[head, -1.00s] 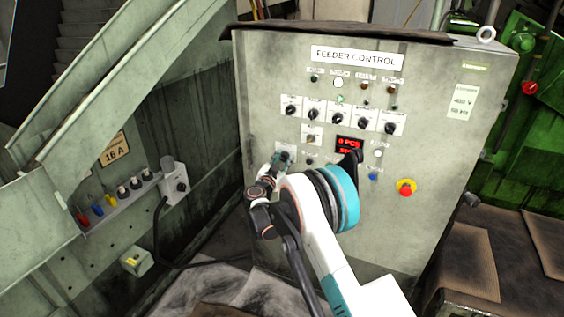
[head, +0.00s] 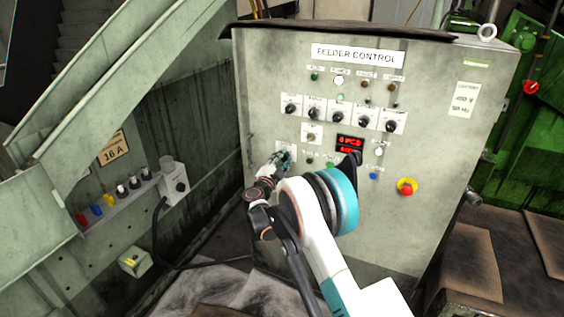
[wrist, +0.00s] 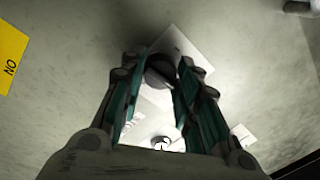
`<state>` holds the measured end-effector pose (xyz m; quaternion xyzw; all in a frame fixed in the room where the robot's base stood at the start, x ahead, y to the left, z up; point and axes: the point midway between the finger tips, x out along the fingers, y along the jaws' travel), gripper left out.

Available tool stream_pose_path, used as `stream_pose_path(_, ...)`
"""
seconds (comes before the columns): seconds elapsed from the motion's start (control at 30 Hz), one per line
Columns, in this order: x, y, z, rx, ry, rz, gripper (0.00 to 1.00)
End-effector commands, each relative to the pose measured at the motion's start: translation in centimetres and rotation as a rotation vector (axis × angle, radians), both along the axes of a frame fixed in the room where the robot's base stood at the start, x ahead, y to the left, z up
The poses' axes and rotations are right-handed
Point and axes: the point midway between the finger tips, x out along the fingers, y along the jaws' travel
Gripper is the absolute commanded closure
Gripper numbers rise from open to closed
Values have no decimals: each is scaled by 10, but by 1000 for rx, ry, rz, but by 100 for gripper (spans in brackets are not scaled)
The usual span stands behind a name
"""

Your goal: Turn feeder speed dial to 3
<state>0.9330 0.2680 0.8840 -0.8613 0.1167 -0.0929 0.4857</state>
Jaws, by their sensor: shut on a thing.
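The grey feeder control cabinet (head: 430,110) faces me, with rows of dials and lamps. My gripper (head: 284,158) is at the lower left of its panel, at a dark round dial on a white plate. In the wrist view the dial (wrist: 160,70) lies between the two fingertips of my gripper (wrist: 162,72), which are shut on it. The fingers cover the dial's sides, and I cannot read its pointer or scale. In the head view my gripper hides most of this dial.
A red display (head: 350,143) reads "0 PCS" above a blurred second line. A row of several black knobs (head: 338,115) sits above. A red emergency button (head: 407,187) is at the right. A socket shelf (head: 122,203) stands at the left.

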Motion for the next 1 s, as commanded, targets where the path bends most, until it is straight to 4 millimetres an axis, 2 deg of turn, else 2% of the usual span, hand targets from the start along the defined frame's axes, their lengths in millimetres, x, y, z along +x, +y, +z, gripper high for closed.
stream_pose_path(0.67, 0, -1, -1, 61, -21, -3, 94)
stream_pose_path(0.7, 0, -1, -1, 61, -21, -3, 61)
stream_pose_path(0.77, 0, -1, -1, 61, -21, -3, 50)
stream_pose_path(1.0, 0, -1, -1, 60, -21, -1, 50)
